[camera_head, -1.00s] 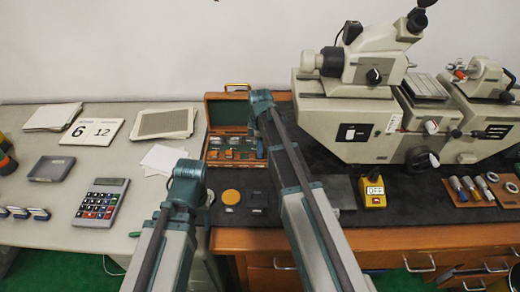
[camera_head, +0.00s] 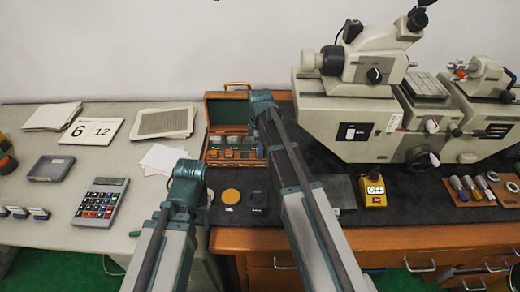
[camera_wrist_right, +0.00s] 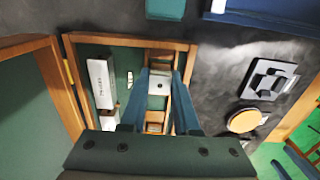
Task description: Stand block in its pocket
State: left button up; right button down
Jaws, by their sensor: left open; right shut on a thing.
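The open wooden case (camera_head: 207,160) stands at the left of the dark bench top, with its green-lined lid (camera_head: 228,112) raised at the back. My right gripper (camera_wrist_right: 160,88) reaches down over the case, its two blue fingers shut on a small light grey block (camera_wrist_right: 158,82). The block is over or in the pocketed part of the case (camera_wrist_right: 121,40); whether its base touches a pocket floor is hidden. A long white labelled piece (camera_wrist_right: 102,83) lies beside it in the case. My left gripper (camera_head: 205,196) is left of and in front of the case, mostly hidden by its wrist, holding nothing visible.
An orange disc (camera_head: 231,197) and a dark square piece (camera_head: 257,200) lie in front of the case. A yellow device (camera_head: 373,191) and a large grey instrument (camera_head: 350,115) stand to the right. A calculator (camera_head: 102,202) is on the left table.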

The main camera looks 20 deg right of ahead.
jog(key=shift+f, duration=0.15)
jog(key=c, duration=0.6)
grip_release()
notch_tip(320, 180, up, 9)
jog(key=p, duration=0.8)
jog(key=shift+f, duration=0.2)
